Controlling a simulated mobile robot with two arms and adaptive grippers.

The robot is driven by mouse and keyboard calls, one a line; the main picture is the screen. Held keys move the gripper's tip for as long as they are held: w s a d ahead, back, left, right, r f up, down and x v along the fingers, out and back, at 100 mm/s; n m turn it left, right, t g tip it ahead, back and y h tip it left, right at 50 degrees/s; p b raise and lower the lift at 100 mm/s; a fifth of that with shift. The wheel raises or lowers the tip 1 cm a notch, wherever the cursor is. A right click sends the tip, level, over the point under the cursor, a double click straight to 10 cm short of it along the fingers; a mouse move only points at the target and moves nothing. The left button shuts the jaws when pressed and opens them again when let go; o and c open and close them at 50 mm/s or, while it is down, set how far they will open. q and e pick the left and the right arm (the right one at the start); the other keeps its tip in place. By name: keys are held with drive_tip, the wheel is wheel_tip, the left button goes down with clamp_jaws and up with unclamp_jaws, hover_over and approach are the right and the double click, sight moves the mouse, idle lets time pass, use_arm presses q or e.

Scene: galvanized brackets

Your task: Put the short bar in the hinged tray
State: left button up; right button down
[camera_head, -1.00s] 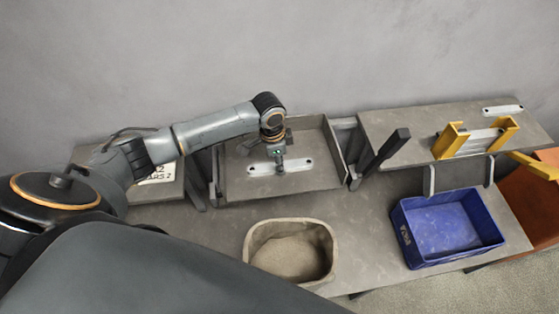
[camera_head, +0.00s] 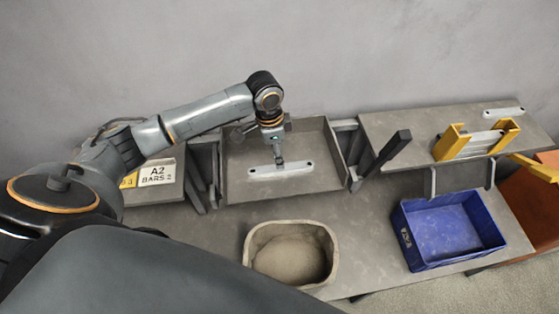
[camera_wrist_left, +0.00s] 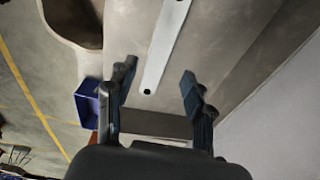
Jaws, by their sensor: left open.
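The short bar, a pale flat bar (camera_head: 300,169) with rounded ends, lies on the floor of the grey hinged tray (camera_head: 322,184). In the left wrist view the bar (camera_wrist_left: 165,45) lies beyond the fingertips, with one end showing between them. My left gripper (camera_head: 279,161) points down over the middle of the bar. In the left wrist view its two fingers (camera_wrist_left: 156,84) are apart with nothing between them. I cannot tell the exact height above the bar. My right gripper is not in view.
A beige bin (camera_head: 329,240) and a blue crate (camera_head: 410,238) stand in front. A dark upright post (camera_head: 392,150) is right of the tray. A yellow holder (camera_head: 452,143) and another pale bar (camera_head: 503,112) are on the right shelf. A label (camera_head: 158,174) reads "A2 BARS".

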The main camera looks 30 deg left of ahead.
use_arm(q)
drive_tip(key=r, duration=0.6)
drive_tip(key=shift+s+a, duration=0.25)
drive_tip(key=shift+f, duration=0.1)
